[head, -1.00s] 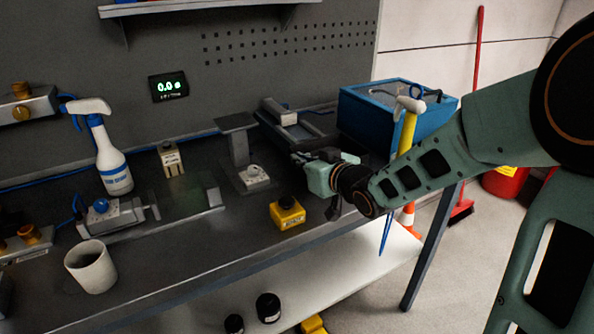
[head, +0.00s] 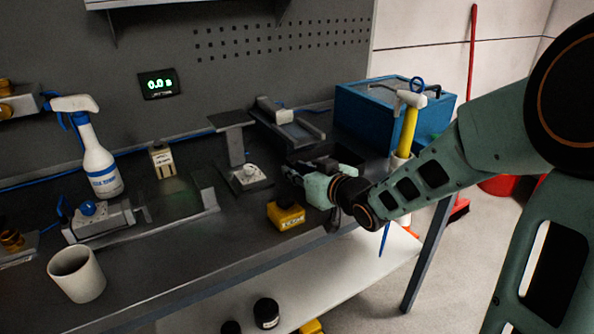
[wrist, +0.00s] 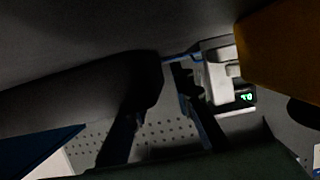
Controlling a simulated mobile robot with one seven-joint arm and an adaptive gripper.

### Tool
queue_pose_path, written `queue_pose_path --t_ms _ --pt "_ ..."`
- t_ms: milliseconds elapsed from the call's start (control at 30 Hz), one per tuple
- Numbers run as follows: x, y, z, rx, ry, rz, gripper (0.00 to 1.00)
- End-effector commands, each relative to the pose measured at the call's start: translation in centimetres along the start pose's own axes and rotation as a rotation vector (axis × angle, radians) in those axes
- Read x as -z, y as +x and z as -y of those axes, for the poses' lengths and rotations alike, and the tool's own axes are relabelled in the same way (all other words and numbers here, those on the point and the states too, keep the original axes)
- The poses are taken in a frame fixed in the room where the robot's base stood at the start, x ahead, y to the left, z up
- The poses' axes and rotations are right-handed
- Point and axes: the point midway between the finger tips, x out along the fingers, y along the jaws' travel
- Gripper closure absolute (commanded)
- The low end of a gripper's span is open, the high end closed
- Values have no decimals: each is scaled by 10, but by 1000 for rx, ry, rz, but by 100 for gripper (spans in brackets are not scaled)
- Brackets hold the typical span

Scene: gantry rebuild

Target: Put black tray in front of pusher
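My gripper (head: 291,172) is low over the right part of the bench, just behind and right of the yellow box. Its two dark fingers show spread apart in the wrist view (wrist: 160,100), with the pegboard visible between them. A dark, long, round-ended shape (wrist: 80,98) lies beside the left finger there; I cannot tell whether it is the black tray. In the head view the area around the fingers is dark, and no black tray stands out clearly. The likely pusher is the grey device with a blue knob (head: 95,216) at left, beside a flat dark plate.
A yellow box (head: 286,215) sits near the front edge. A grey stand (head: 236,150) and a grey channel fixture (head: 290,125) stand behind. A blue bin (head: 375,120) is at right; a white cup (head: 77,275) and spray bottle (head: 97,165) are at left. The front-middle bench is clear.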

Motion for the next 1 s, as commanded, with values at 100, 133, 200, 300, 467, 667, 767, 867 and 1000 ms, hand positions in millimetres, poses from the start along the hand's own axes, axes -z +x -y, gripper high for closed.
queue_pose_path --t_ms 100,133,200,300,467,667,767,867,1000 --pt "0 0 0 0 0 0 78" --pt "0 0 0 0 0 0 78" --pt "2 -1 0 0 0 0 78" --pt "5 -6 -1 -2 -1 0 78" --pt "7 -36 -1 -4 -3 2 78" --pt "8 -86 -2 -6 -2 2 78" --pt "2 -98 -1 -3 -5 -2 78" --pt "2 -106 -2 -3 -4 -3 78" --pt "3 -115 -1 -1 -3 -3 78"
